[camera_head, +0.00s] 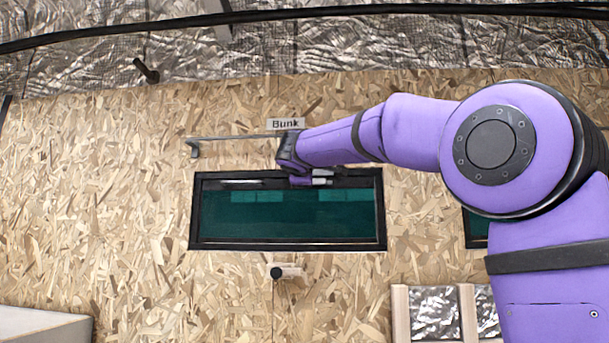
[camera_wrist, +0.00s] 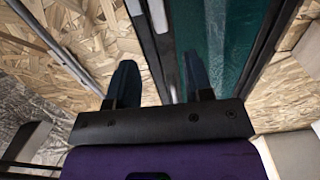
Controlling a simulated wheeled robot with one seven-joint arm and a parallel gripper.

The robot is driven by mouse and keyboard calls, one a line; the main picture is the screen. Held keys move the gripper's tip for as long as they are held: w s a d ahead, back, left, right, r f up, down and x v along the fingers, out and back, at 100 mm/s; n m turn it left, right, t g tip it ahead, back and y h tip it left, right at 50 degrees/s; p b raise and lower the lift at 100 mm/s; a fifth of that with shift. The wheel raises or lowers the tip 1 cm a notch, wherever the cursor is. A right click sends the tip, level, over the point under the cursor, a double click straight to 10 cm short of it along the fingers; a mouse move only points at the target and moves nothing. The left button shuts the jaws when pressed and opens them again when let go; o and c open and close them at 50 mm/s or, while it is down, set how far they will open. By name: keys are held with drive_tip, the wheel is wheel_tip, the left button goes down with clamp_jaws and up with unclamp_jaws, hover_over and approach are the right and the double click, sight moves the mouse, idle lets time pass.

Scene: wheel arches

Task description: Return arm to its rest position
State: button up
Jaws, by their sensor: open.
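My purple arm (camera_head: 410,130) reaches in from the right across the chipboard wall. My gripper (camera_head: 322,178) is in front of the top edge of the black-framed window (camera_head: 290,243), right of its middle. In the wrist view, the two dark fingers of my gripper (camera_wrist: 160,78) stand apart, with nothing held between them. The window frame and teal glass (camera_wrist: 222,45) show behind and beside the right finger. I cannot tell whether the fingers touch the frame. My wrist hides part of the wall above the window.
A thin metal rail (camera_head: 235,137) runs above the window, under a "Bunk" label (camera_head: 286,124). A black knob (camera_head: 277,273) sits below the window. A second window (camera_head: 475,228) is partly behind my arm. A pale box (camera_head: 45,325) is at lower left. The wall left of the window is clear.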

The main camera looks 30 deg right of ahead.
drive_tip(key=shift+f, duration=0.1)
drive_tip(key=s+a+f+m+g+y, duration=0.3)
drive_tip(key=s+f, duration=1)
drive_tip(key=f, duration=0.1)
drive_tip(key=s+a+f+m+g+y, duration=0.2)
drive_tip(key=s+f+m+g+y, duration=0.1)
drive_tip(key=s+f, duration=0.9)
drive_tip(key=s+a+f+m+g+y, duration=0.3)
drive_tip(key=s+f+m+y, duration=0.1)
drive_tip(key=s+f, duration=0.9)
wheel_tip(320, 180, down, 3)
drive_tip(key=shift+s+a+r+m+g, duration=0.2)
drive_tip(key=shift+s+a+m+g, duration=0.2)
drive_tip(key=shift+m, duration=0.1)
drive_tip(key=shift+w+d, duration=0.1)
